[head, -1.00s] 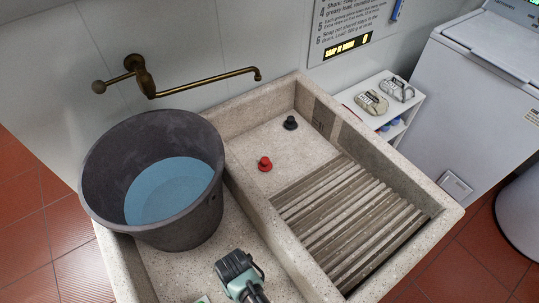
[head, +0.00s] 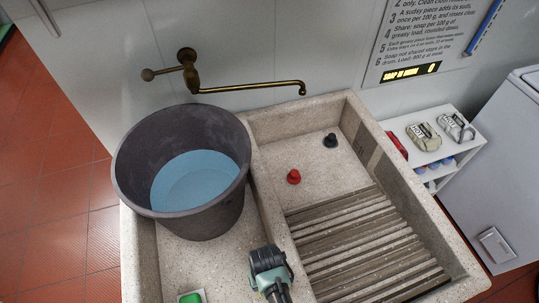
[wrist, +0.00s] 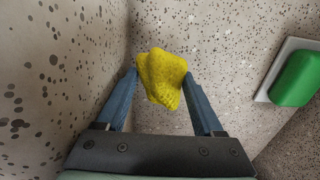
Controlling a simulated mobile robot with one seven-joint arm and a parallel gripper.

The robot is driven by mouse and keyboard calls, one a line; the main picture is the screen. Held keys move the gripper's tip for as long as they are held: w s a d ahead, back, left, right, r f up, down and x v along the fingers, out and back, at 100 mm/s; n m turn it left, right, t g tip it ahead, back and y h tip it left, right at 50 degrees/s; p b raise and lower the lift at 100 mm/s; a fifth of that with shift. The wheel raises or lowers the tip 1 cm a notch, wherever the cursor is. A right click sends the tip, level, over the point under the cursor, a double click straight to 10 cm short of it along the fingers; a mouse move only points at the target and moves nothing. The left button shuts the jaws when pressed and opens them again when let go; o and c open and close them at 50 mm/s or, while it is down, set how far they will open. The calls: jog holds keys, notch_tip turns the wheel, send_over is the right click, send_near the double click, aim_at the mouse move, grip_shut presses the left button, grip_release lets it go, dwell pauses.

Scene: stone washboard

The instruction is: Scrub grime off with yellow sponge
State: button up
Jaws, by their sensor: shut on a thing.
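My gripper (wrist: 163,78) is shut on the yellow sponge (wrist: 164,68), which sits between the two blue-grey fingertips in the wrist view. Speckled stone of the sink lies beyond it; I cannot tell whether the sponge touches it. In the head view my arm's end shows at the bottom, over the left basin, and the fingers and sponge are hidden. The stone washboard (head: 350,242) fills the front of the right basin, with brownish, dark-stained ridges. A darker brown patch (head: 366,152) marks that basin's right wall.
A dark bucket (head: 128,160) of blue water stands in the left basin. Green soap (wrist: 297,80) lies on a white dish. A red plug (head: 293,177) and a black plug (head: 330,141) sit in the right basin. A brass tap (head: 250,87) reaches over the back.

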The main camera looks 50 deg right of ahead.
jog(key=r, duration=0.1)
jog(key=r+p, duration=0.2)
jog(key=shift+w+a, duration=0.1)
jog(key=shift+a, duration=0.15)
jog(key=shift+d+r+p, duration=0.1)
jog(key=shift+r+p, duration=1.5)
jog(key=shift+r, duration=0.05)
